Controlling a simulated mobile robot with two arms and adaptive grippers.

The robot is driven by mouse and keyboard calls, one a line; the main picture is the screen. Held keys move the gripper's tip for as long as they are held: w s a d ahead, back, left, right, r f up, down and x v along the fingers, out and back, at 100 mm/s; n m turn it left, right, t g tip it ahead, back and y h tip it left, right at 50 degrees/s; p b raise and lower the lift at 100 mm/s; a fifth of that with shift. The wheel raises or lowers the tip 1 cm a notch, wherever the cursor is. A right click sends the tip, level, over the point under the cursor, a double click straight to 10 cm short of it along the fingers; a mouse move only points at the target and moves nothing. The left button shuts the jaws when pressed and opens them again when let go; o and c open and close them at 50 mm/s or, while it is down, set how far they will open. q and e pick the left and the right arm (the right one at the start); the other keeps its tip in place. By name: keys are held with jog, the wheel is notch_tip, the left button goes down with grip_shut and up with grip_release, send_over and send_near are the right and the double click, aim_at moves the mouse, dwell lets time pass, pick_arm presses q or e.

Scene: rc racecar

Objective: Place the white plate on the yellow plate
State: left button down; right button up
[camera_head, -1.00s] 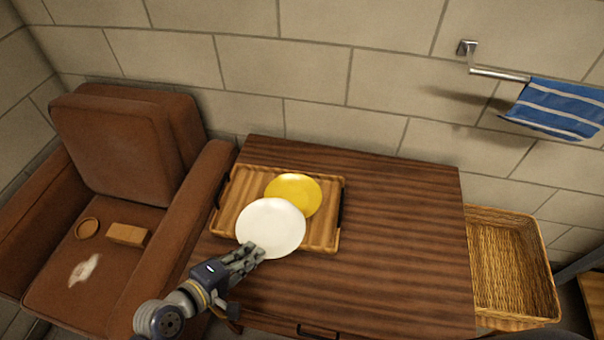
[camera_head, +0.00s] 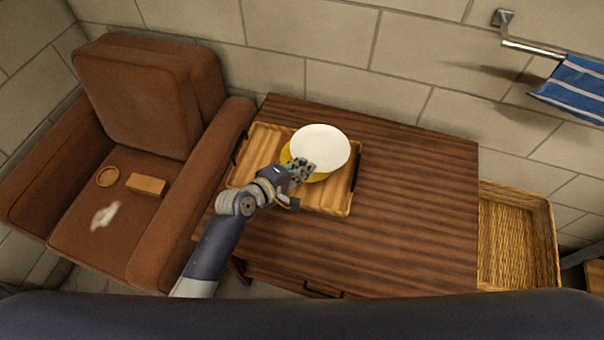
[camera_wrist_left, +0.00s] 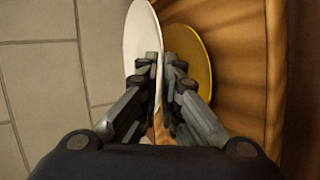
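The white plate (camera_head: 322,146) is over the yellow plate (camera_head: 286,153) and covers most of it in the head view; only a yellow rim shows at the left and bottom. My left gripper (camera_head: 304,170) is shut on the near edge of the white plate. In the left wrist view the white plate (camera_wrist_left: 141,38) is seen nearly edge-on between the fingers (camera_wrist_left: 165,68). The yellow plate (camera_wrist_left: 194,50) lies on the wooden tray behind the right finger, and the white plate appears apart from it. My right gripper is not in view.
The wooden tray (camera_head: 250,168) with dark handles rests on the brown striped table (camera_head: 410,200). The table's right half is clear. A brown armchair (camera_head: 140,100) stands at left, a wicker basket (camera_head: 520,240) at right. A blue striped towel (camera_head: 575,88) hangs on the wall.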

pick_arm(q)
jog(key=shift+f+b, duration=0.3)
jog(key=shift+f, duration=1.35)
jog(key=shift+f, duration=0.25)
jog(key=c, duration=2.1)
grip_release()
jog(key=shift+a, duration=0.1)
jog(key=shift+r, duration=0.1)
jog(key=shift+r, duration=0.15)
jog(key=shift+s+a+r, duration=0.1)
jog(key=shift+s, duration=0.05)
jog(key=p+v, duration=0.1)
jog(key=v, duration=1)
jog(key=shift+s+a+r, duration=0.1)
jog(key=shift+s+a, duration=0.1)
jog(key=shift+a, duration=0.05)
